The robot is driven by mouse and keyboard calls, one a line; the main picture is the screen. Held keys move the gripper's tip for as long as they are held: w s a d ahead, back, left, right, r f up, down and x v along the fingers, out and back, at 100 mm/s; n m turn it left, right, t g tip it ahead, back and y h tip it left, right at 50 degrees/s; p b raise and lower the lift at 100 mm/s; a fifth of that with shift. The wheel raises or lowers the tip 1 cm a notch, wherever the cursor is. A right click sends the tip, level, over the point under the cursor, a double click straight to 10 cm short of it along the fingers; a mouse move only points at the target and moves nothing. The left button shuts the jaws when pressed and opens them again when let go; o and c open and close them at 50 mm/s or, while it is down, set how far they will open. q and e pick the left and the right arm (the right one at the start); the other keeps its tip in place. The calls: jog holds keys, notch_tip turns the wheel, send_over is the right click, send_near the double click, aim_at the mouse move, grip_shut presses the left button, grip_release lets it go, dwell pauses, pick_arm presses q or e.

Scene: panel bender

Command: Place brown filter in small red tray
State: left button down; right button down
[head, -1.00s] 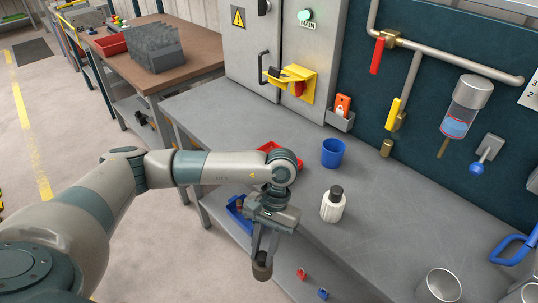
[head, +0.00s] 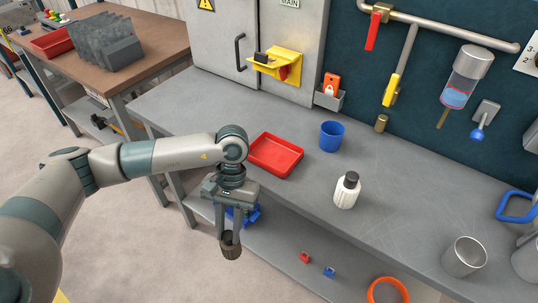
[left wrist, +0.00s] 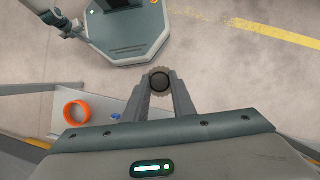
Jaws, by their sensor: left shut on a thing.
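My left gripper (head: 229,234) points down in front of the grey workbench's front edge and is shut on the brown filter (head: 231,250). The filter is a short, dark-topped cylinder. In the left wrist view the filter (left wrist: 160,82) sits between the two fingertips, seen from above, with floor and my own base beyond it. The small red tray (head: 276,156) lies on the bench, behind and to the right of the gripper; its visible inside is empty. The filter is apart from the tray. My right gripper is not in view.
A blue cup (head: 331,136) and a white bottle with dark cap (head: 347,190) stand right of the tray. A metal cup (head: 464,257) is farther right. An orange ring (head: 388,291) and small red and blue pieces are lower down. Another red tray (head: 52,42) lies on the brown table.

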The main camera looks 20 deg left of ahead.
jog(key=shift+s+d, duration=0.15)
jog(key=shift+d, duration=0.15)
